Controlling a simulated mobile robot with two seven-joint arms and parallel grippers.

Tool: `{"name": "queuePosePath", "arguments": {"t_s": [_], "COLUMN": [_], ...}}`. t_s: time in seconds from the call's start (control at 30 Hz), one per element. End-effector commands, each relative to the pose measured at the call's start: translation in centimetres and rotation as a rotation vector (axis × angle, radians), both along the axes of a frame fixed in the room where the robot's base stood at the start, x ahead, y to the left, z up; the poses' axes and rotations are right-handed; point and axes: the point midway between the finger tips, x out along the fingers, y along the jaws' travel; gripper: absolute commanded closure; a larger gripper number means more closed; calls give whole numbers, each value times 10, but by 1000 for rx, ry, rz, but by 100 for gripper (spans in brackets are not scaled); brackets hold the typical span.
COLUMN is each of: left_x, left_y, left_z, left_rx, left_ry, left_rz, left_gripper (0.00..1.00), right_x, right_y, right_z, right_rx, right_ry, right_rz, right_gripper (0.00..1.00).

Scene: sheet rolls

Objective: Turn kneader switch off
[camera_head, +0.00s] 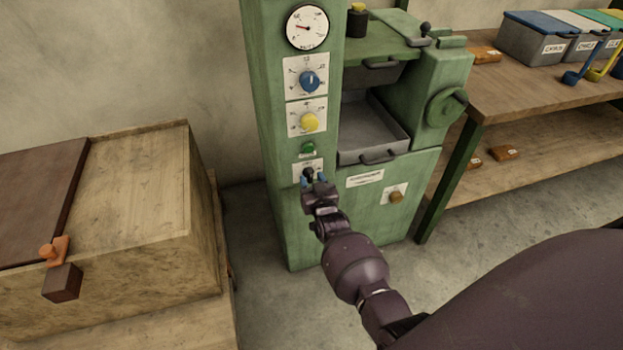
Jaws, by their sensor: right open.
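The green kneader (275,215) stands against the wall in the middle of the view. Its front column carries a round gauge, a blue knob (309,82), a yellow knob (309,121), a green button (307,149) and, lowest, a small black switch (308,172) on a white label plate. My right gripper (313,181) is open, with its fingertips right at the black switch and partly covering it. I cannot tell whether the fingers touch the switch, nor which position it is in. My left gripper is not in view.
A metal tray (372,130) sits in the kneader, with a handwheel (446,107) to its right. A brown knob (396,197) is low on the front. A wooden chest (150,220) stands left. A wooden workbench (520,88) with lidded bins (540,40) stands right.

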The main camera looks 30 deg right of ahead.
Motion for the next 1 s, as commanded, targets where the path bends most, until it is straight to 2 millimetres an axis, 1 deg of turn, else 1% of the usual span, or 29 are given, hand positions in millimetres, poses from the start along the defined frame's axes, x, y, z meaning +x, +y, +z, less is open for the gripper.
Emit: {"name": "queuePosePath", "arguments": {"t_s": [0.03,0.23,0.4,0.5,0.7,1.0], "left_x": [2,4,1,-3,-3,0], "left_y": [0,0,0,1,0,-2], "left_z": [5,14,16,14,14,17], "left_rx": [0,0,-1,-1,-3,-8], "left_ry": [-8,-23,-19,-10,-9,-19], "left_rz": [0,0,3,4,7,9], "left_gripper": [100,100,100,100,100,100], "right_x": [-7,-39,-66,-78,-92,-95], "right_y": [2,10,17,20,24,25], "right_z": [2,4,3,2,1,0], "right_rx": [1,1,0,0,1,0], "right_ry": [-1,-2,-3,-2,-1,0], "right_rz": [0,-1,-1,0,0,0], "right_gripper": [57,57,57,57,57,57]}}
